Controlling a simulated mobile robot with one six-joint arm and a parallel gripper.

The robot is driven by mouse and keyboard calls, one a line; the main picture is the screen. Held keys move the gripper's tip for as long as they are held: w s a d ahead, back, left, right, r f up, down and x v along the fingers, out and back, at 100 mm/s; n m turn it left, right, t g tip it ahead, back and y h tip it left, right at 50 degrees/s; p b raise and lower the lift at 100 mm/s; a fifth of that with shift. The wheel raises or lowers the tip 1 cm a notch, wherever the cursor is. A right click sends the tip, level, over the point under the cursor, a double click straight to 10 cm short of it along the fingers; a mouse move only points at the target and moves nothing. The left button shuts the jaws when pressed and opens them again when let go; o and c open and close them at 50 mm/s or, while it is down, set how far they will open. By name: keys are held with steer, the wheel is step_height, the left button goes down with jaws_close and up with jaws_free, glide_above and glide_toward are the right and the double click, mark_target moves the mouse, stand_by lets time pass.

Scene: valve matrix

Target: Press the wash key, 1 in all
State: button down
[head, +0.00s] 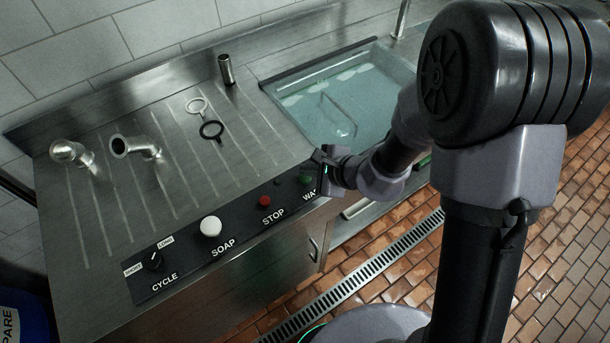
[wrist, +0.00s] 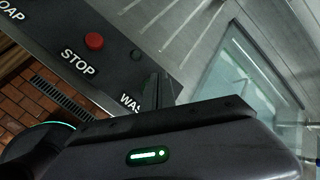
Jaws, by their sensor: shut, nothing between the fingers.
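The wash key (head: 306,180) is a dark green round button at the right end of the black control panel (head: 190,262). Its label is partly covered by my gripper in both views. My gripper (head: 321,171) is shut and empty, with its tips at the right side of the key. I cannot tell whether they touch it.
The red stop button (head: 265,201), white soap button (head: 211,227) and cycle knob (head: 152,261) sit left of the wash key. A water-filled sink (head: 345,95) lies behind my gripper.

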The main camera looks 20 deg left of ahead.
mark_target(308, 179)
stand_by(0.3)
steer(key=shift+f+b, duration=0.5)
steer(key=shift+b, duration=0.3)
steer(key=shift+f+b, duration=0.4)
steer(key=shift+b, duration=0.2)
stand_by(0.4)
stand_by(0.3)
steer(key=shift+r+p, duration=0.55)
steer(key=shift+r, duration=0.35)
step_height(308, 179, up, 5)
steer(key=p, duration=0.3)
steer(key=shift+r, duration=0.1)
stand_by(0.4)
